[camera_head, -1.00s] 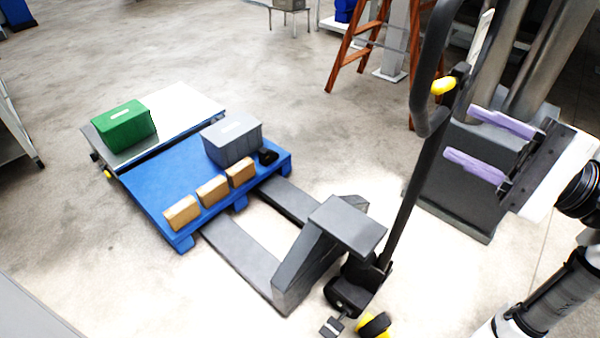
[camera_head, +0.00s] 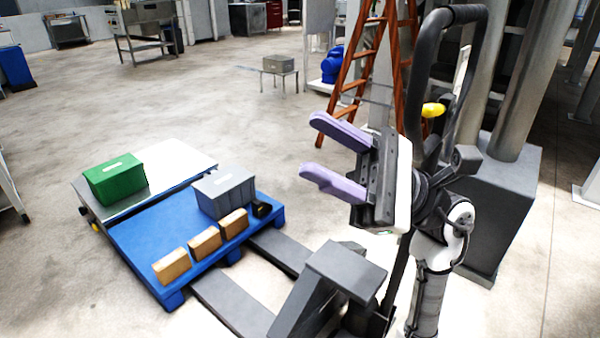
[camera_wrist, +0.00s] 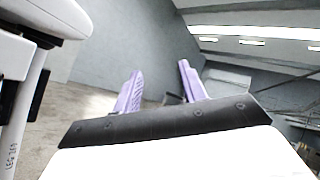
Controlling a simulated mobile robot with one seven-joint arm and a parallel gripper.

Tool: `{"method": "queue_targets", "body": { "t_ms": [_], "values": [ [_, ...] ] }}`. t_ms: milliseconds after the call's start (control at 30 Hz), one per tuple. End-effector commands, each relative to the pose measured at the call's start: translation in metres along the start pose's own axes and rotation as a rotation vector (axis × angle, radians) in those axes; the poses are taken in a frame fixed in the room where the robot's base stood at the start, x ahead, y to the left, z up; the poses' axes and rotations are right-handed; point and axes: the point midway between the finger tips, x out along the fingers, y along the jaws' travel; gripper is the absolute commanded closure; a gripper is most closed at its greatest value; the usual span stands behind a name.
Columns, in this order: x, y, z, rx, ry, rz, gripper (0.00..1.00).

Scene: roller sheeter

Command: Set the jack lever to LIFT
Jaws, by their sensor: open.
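The jack lever (camera_head: 433,110) is a small yellow piece near the top of the pallet jack's dark handle (camera_head: 478,60). My gripper (camera_head: 322,150) is open, its two purple fingers apart and empty. It points left and stands in front of the handle in the head view, left of and below the lever. The wrist view shows the fingers (camera_wrist: 158,80) with nothing between them; the lever is not in that view. My gripper and arm hide the lower handle. The pallet jack (camera_head: 345,270) has its forks under the blue pallet (camera_head: 130,240). I cannot read the lever's setting.
A grey bin (camera_head: 224,192) and several tan blocks (camera_head: 204,243) sit on the pallet. A green bin (camera_head: 114,180) stands on a platform (camera_head: 165,165) behind it. An orange ladder (camera_head: 357,75) and a dark pillar base (camera_head: 490,200) stand behind the handle.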

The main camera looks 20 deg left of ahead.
Motion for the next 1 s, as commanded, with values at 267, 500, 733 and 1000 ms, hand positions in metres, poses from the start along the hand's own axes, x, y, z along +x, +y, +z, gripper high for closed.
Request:
{"method": "queue_targets", "body": {
  "t_ms": [267, 500, 733, 1000],
  "values": [
    [0.023, 0.012, -0.011, 0.214, -0.149, 0.034, 0.58],
    [0.026, 0.012, -0.011, 0.241, -0.165, 0.037, 0.58],
    [0.026, 0.012, -0.01, 0.239, -0.164, 0.036, 0.58],
    [0.056, 0.014, -0.007, 0.451, -0.289, 0.082, 0.58]
  ]
}}
